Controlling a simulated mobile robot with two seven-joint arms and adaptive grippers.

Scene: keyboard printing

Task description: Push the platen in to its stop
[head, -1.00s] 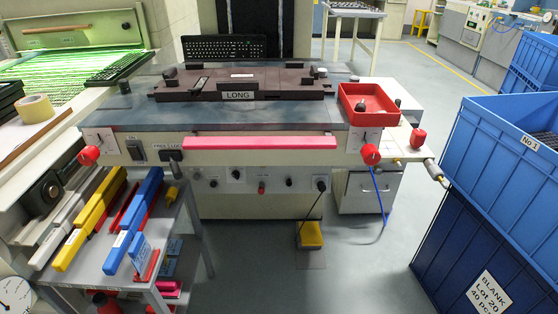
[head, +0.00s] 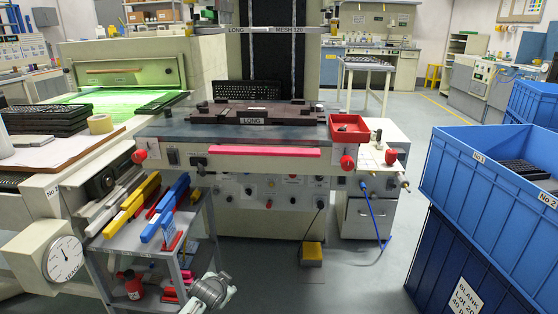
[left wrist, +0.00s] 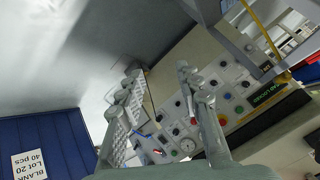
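The platen (head: 175,132) is the grey-blue flat top of the machine in the head view. A dark brown fixture labelled LONG (head: 252,121) lies on it, and a pink bar (head: 264,151) runs along its front. I cannot tell how far the platen stands from its stop. In the left wrist view my left gripper (left wrist: 160,72) has its two fingers apart with nothing between them. The machine's front panel (left wrist: 230,90) shows beyond them, tilted. A grey part of my arm shows low in the head view, apart from the platen. My right gripper is not in view.
A shelf cart (head: 120,243) with coloured bars stands at the left front. Blue crates (head: 480,205) stand at the right. A red tray (head: 348,129) sits at the platen's right end. A yellow pedal (head: 312,250) is on the floor, with open floor around it.

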